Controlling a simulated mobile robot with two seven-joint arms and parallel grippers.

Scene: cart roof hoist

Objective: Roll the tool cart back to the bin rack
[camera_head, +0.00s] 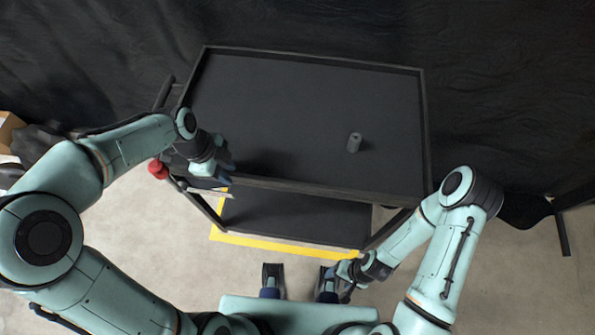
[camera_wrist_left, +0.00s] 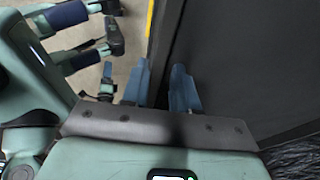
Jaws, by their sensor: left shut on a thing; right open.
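The tool cart is black, with a shallow tray top (camera_head: 300,95) and a lower shelf (camera_head: 295,215) showing under its near edge. My left gripper (camera_head: 224,174) is at the near left part of the tray, shut on the cart's rim. In the left wrist view the rim (camera_wrist_left: 168,40) runs between its two blue fingers (camera_wrist_left: 162,88). My right gripper (camera_head: 345,290) is open and empty, low in front of the cart, apart from it. No bin rack can be made out.
A yellow floor marking (camera_head: 290,244) shows under the cart's near side. A red round thing (camera_head: 157,168) is beside the cart's left side. A cardboard box (camera_head: 9,128) is at the far left. Dark sheeting (camera_head: 500,80) lies behind. Bare floor (camera_head: 520,275) is at the right.

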